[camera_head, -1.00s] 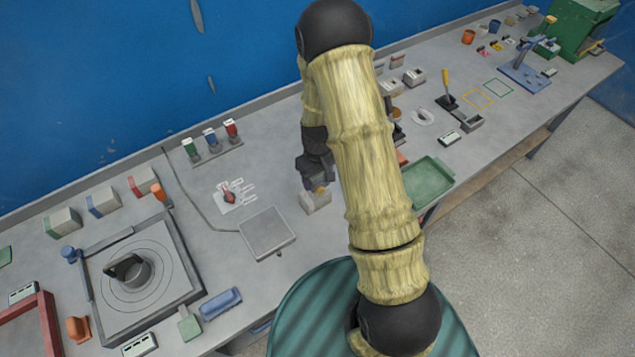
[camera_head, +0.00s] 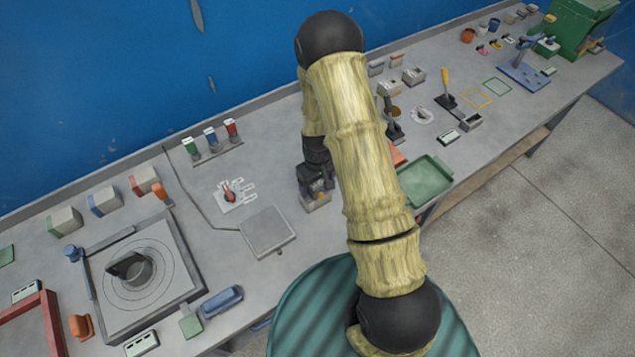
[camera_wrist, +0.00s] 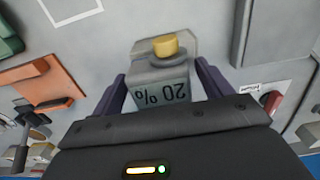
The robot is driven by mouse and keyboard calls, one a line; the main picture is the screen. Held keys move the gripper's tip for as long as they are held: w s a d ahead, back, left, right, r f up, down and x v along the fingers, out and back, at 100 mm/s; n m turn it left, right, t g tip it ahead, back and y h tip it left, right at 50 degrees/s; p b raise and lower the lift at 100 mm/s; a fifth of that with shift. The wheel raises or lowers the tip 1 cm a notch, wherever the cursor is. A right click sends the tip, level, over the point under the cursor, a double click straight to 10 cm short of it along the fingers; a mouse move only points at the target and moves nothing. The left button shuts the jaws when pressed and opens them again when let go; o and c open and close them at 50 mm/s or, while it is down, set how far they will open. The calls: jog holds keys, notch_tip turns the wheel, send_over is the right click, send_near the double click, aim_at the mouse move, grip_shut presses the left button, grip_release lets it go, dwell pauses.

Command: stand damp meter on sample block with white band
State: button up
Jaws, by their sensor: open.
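A small light grey box (camera_wrist: 158,92) marked "20 %", with a yellow knob on top, stands on the bench in the wrist view. It may be the damp meter; I cannot tell for sure. My gripper (camera_wrist: 160,78) is open, with one finger on each side of this box. I cannot tell whether the fingers touch it. In the head view my gripper (camera_head: 316,184) is down over the box (camera_head: 318,206), hiding its top. Blocks with green (camera_head: 62,221), blue (camera_head: 103,202) and red (camera_head: 144,181) bands stand at the back left. I cannot make out a white band.
A square grey plate (camera_head: 267,232) lies just left of my gripper, and a green tray (camera_head: 425,181) to its right. A framed board with rings (camera_head: 143,275) is at the left. Several small blocks and tools (camera_head: 413,77) stand behind my arm.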

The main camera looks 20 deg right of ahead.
aim_at(318, 182)
jog(key=shift+r, duration=0.1)
notch_tip(318, 182, up, 12)
jog(key=b, duration=0.3)
jog(key=shift+b, duration=0.3)
jog(key=shift+r, duration=0.1)
dwell(0.5)
jog(key=s+r+m+t, duration=0.2)
jog(key=s+r, duration=0.7)
jog(key=s, duration=0.5)
jog(key=shift+r+m+t, duration=0.3)
jog(key=shift+m, duration=0.5)
